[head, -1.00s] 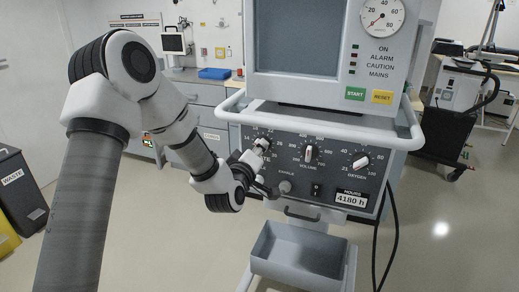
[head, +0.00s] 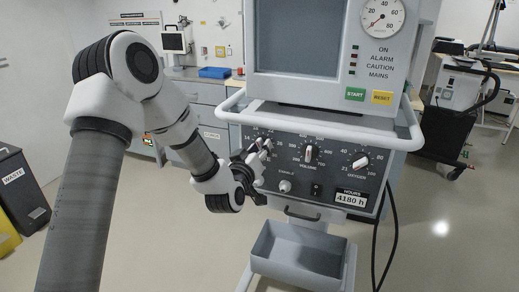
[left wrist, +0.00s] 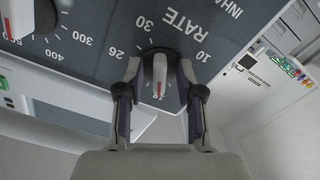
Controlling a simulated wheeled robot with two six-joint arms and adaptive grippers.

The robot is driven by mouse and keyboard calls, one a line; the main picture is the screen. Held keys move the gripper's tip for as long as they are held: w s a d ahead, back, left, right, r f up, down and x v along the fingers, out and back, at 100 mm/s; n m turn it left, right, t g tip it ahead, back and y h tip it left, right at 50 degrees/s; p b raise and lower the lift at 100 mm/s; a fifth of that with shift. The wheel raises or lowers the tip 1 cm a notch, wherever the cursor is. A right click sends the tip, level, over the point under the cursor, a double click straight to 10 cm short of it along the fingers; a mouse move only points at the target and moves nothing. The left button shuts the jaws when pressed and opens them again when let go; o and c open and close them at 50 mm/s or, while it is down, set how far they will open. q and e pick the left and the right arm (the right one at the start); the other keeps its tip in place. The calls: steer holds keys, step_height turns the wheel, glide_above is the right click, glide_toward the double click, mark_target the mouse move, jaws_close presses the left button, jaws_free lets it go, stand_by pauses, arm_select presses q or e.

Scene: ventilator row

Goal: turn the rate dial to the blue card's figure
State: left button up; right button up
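The rate dial (left wrist: 160,72) is a dark round knob with a pale grip bar and a red mark, on the ventilator's dark panel (head: 335,150). In the left wrist view it sits between the two fingers of my left gripper (left wrist: 160,68), with a visible gap on each side. The fingers look open and apart from the grip bar. In the head view the left gripper (head: 258,155) is in front of the panel's left end and partly hides the dial and its scale. I cannot make out a blue card. My right gripper is out of view.
The volume dial (head: 309,153) and oxygen dial (head: 361,162) are to the right on the same panel. A white rail (head: 320,128) runs above the panel, and a grey tray (head: 298,250) sits below. Black cables hang at the right.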

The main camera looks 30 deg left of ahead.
arm_select(q)
steer(key=v, duration=0.7)
steer(key=shift+s, duration=0.25)
steer(key=shift+f, duration=0.1)
steer(key=s+d+f+m+g+h+p, duration=0.1)
steer(key=s+d+f+m+g+p, duration=0.2)
steer(key=f, duration=0.4)
steer(key=s+d+f+g+h+p, duration=0.1)
steer(key=s+d+f+g+p, duration=0.2)
steer(key=f, duration=0.4)
steer(key=s+d+f+m+g+h+p, duration=0.1)
steer(key=s+d+f+m+g+h, duration=0.15)
steer(key=s+f, duration=0.4)
steer(key=s+d+f+m+g, duration=0.1)
steer(key=s+f+g, duration=0.3)
steer(key=s, duration=0.4)
steer(key=s+d+f+m+g+p, duration=0.1)
steer(key=s+d+f+g, duration=0.2)
steer(key=s, duration=0.6)
step_height(320, 180, down, 3)
steer(key=shift+s+f+g, duration=0.1)
steer(key=shift+s+g, duration=0.2)
steer(key=shift+g, duration=0.85)
